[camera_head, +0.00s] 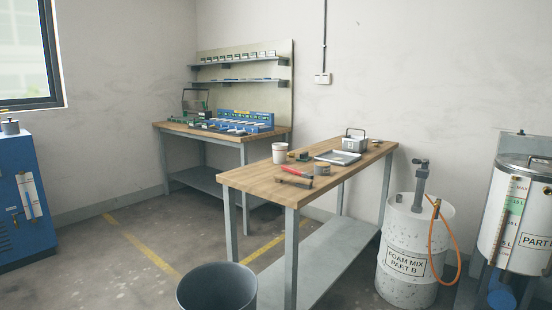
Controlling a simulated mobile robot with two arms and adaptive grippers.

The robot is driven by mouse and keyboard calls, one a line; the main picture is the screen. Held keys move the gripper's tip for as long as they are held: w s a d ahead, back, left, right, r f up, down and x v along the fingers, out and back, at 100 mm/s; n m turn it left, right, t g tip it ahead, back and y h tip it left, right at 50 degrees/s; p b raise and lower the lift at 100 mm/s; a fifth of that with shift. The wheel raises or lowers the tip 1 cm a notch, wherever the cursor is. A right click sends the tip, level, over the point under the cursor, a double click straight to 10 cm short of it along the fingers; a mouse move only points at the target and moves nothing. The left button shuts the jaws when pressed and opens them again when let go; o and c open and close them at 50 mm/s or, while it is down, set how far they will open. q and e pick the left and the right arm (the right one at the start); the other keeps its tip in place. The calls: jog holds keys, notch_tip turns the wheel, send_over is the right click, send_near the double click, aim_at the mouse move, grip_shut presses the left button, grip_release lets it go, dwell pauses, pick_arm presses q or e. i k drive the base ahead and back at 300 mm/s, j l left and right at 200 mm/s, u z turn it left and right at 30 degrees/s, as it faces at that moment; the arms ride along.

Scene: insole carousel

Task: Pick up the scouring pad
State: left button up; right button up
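No scouring pad can be picked out for certain at this size. Small items lie on the near wooden-topped table (258,180). A flat dark item (302,156) lies behind a red-handled tool (297,171). A brownish block (293,180) is at the front edge, by the tool. Either could be a pad, but I cannot tell. Neither of my grippers is in view.
The near table also bears a white cup (280,153), a small round tin (322,168), a flat grey tray (338,157) and a metal box (355,141). A dark bin (217,289) stands in front. A white drum (414,235) is at right. Floor at left is clear.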

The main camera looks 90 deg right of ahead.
aim_at(305, 157)
jog(key=z, duration=3)
